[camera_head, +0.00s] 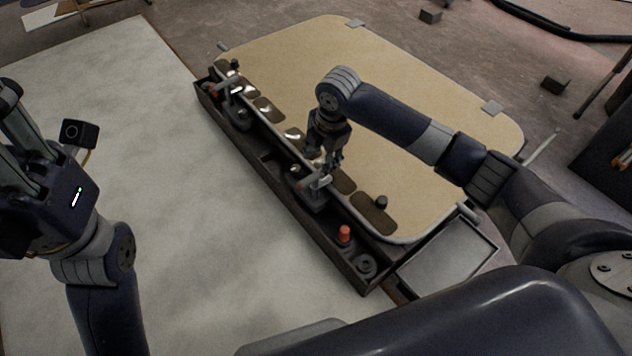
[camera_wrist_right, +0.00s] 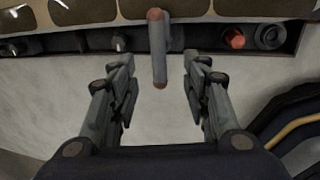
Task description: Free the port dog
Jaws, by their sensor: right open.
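A dog lever (camera_wrist_right: 158,48), a grey bar with reddish ends, stands between and just beyond the fingertips of my right gripper (camera_wrist_right: 160,85) in the wrist view. The right gripper is open, with the lever not clamped. In the head view this gripper (camera_head: 325,165) points down over the nearer dog (camera_head: 314,182) on the dark strip, partly hiding it. A second dog (camera_head: 222,86) with a reddish handle sits at the strip's far left end. I cannot tell which is the port one.
The dark trough (camera_head: 280,185) runs along the tan hatch panel (camera_head: 400,110). A red knob (camera_head: 344,233) and a black ring (camera_head: 366,264) sit at its near end. A grey tray (camera_head: 446,262) lies beside it. The pale surface at left (camera_head: 150,200) is clear.

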